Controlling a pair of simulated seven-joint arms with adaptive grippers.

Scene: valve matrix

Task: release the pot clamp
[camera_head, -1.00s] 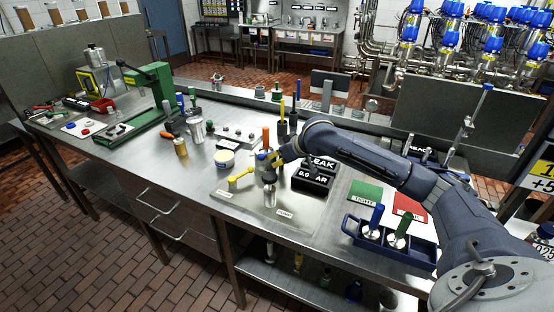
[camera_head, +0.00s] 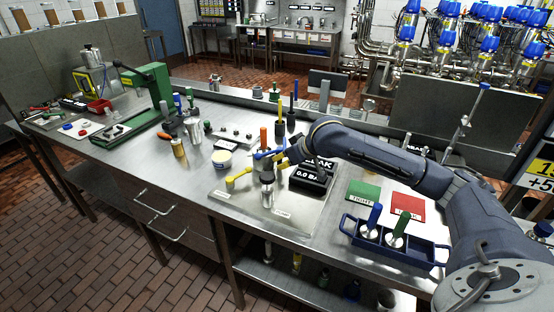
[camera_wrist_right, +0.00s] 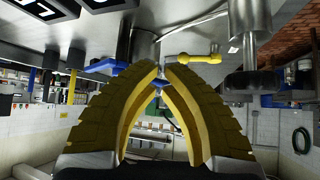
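The clamp fixture stands on a grey plate (camera_head: 232,201) near the table's front edge. It has an upright orange handle (camera_head: 263,137), a blue lever part (camera_head: 266,154) and a yellow handle (camera_head: 240,176). A steel pot-like cylinder (camera_head: 267,194) stands below it. My right gripper (camera_head: 281,157) is just right of the blue part. In the right wrist view the yellow fingertips (camera_wrist_right: 161,67) nearly meet. The blue bar (camera_wrist_right: 103,66) passes behind them; whether they touch it I cannot tell. The yellow handle (camera_wrist_right: 190,56) shows beyond. My left gripper is not in view.
A black display block (camera_head: 309,180) sits close to the right of the fixture. Green (camera_head: 364,191) and red (camera_head: 407,205) cards and a blue tray (camera_head: 420,252) with two tools lie further right. A tub (camera_head: 222,159) stands behind left.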

